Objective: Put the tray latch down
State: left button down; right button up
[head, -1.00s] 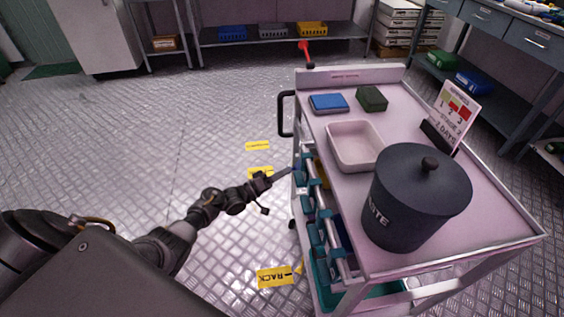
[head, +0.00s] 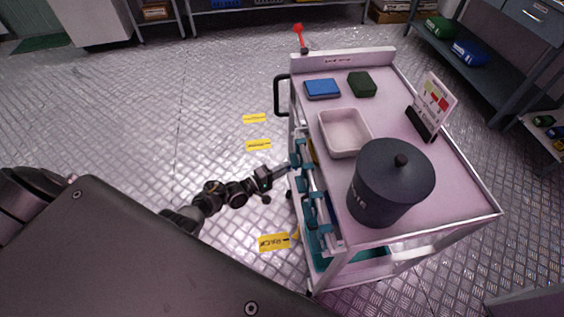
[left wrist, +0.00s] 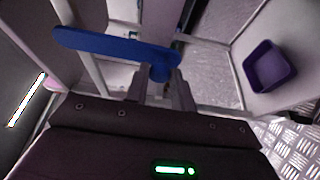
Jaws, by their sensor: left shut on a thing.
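My left gripper (head: 282,170) reaches the left side of the pink-topped cart (head: 440,205), beside a column of blue-teal clips on upright rails (head: 309,190). In the left wrist view my left gripper (left wrist: 167,82) has its fingers shut on a blue T-shaped piece (left wrist: 110,44), which looks like the tray latch. Its long flat arm extends to the left of the fingers. In the head view the latch is too small to tell apart from the blue clips. My right gripper is in neither view now.
On the cart top stand a dark lidded waste bin (head: 385,190), an empty pale tray (head: 345,146), a blue box (head: 322,89), a dark green box (head: 361,84) and a sign (head: 430,100). A black handle (head: 281,95) juts from the cart's left. The floor left of it is open.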

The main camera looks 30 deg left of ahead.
pick_arm(q)
jog(key=shift+s+d, duration=0.15)
jog(key=shift+s, duration=0.05)
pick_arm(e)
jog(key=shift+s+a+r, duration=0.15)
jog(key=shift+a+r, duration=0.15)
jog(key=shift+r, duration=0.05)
pick_arm(q)
jog(key=c, duration=1.2)
grip_release()
jog(key=p+v, duration=0.1)
jog(key=v, duration=0.9)
jog(key=shift+s+r, duration=0.1)
jog(key=shift+s, duration=0.3)
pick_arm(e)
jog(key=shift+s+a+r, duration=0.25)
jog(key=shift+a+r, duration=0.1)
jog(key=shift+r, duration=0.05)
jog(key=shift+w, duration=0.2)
